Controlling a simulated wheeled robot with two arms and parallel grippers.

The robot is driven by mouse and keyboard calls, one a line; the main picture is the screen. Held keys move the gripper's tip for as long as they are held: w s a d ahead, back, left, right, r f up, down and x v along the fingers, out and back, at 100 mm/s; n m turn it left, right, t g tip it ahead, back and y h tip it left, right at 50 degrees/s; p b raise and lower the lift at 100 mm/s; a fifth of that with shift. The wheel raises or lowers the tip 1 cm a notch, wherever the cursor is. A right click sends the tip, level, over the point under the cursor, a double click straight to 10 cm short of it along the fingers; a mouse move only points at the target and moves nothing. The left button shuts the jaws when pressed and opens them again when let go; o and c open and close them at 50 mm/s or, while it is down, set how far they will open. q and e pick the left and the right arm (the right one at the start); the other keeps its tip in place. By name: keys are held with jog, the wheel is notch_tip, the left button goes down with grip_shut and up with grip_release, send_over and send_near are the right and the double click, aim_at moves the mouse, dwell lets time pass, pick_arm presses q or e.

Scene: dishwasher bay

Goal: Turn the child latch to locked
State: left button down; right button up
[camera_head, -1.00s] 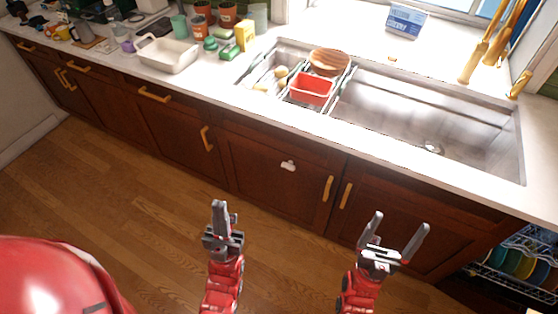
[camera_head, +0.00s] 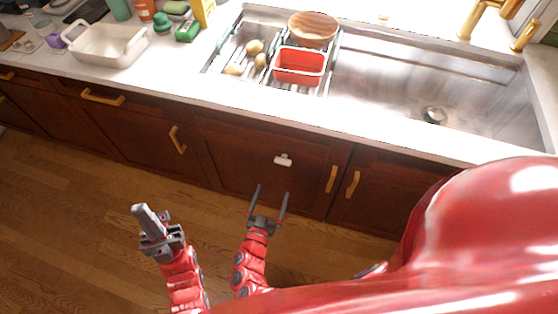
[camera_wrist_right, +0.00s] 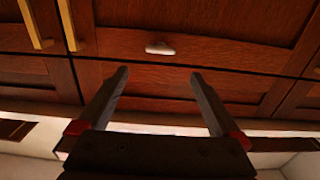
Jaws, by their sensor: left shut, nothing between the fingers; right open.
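The child latch (camera_head: 283,160) is a small white piece on the dark wooden cabinet door (camera_head: 240,150) below the sink. It lies roughly horizontal. It also shows in the right wrist view (camera_wrist_right: 160,49), beyond and between my fingers. My right gripper (camera_head: 272,191) is open and empty just below the latch in the head view, its fingers pointing toward the door, apart from the latch. My left gripper (camera_head: 140,209) is shut and empty, further left over the floor. Neither gripper hides the latch.
Yellow bar handles (camera_head: 331,179) are on the doors right of the latch, and another handle (camera_head: 177,139) is to its left. The counter edge runs above, with a sink (camera_head: 385,95) holding a red tub (camera_head: 299,66). My red body covers the lower right.

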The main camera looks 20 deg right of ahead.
aim_at(282, 164)
jog(key=x, duration=1.2)
jog(key=shift+w+d, duration=0.15)
jog(key=shift+w, duration=0.2)
jog(key=c, duration=1.3)
